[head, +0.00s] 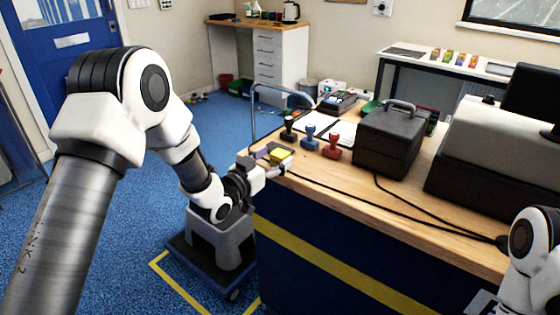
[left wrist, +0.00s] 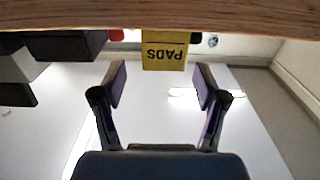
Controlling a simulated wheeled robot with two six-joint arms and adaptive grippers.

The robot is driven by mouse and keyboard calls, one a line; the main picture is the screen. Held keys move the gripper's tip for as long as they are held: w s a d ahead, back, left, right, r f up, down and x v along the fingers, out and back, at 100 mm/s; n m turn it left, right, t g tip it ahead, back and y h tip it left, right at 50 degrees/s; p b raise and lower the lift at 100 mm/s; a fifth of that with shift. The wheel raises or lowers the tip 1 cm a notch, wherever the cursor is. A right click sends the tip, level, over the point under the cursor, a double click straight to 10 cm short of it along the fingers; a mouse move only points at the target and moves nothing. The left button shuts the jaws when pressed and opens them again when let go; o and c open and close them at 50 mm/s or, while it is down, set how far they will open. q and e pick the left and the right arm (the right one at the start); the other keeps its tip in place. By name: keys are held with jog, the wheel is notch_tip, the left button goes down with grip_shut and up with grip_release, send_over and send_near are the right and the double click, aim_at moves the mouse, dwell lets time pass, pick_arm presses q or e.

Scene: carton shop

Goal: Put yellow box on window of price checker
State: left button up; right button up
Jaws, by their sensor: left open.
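The yellow box (head: 280,156) sits on the wooden counter (head: 330,180) near its left edge. In the left wrist view the yellow box (left wrist: 164,52) shows the word "PADS" upside down. My left gripper (head: 273,163) is at the counter edge, open, with its fingers pointing at the box. In the left wrist view the box lies just beyond and between the fingertips (left wrist: 160,82), with no contact visible. A dark device with a keypad-like top (head: 338,102) stands farther back on the counter; I cannot tell whether it is the price checker.
Black, blue (head: 310,137) and red (head: 332,146) stamps stand behind the box. A dark case (head: 388,140) and a cash register (head: 490,150) are farther right. A black cable (head: 375,204) crosses the counter. A grey bin on a wheeled base (head: 220,245) stands below my left arm.

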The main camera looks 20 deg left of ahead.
aim_at(276, 156)
pick_arm(q)
jog(key=x, duration=0.3)
jog(key=shift+w+a+f, duration=0.15)
jog(key=shift+f, duration=0.05)
jog(key=shift+w+f, duration=0.15)
jog(key=shift+w, duration=0.1)
jog(key=shift+s, duration=0.15)
jog(key=shift+c, duration=1)
jog(key=shift+s, duration=0.1)
jog(key=c, duration=1)
jog(key=shift+c, duration=0.2)
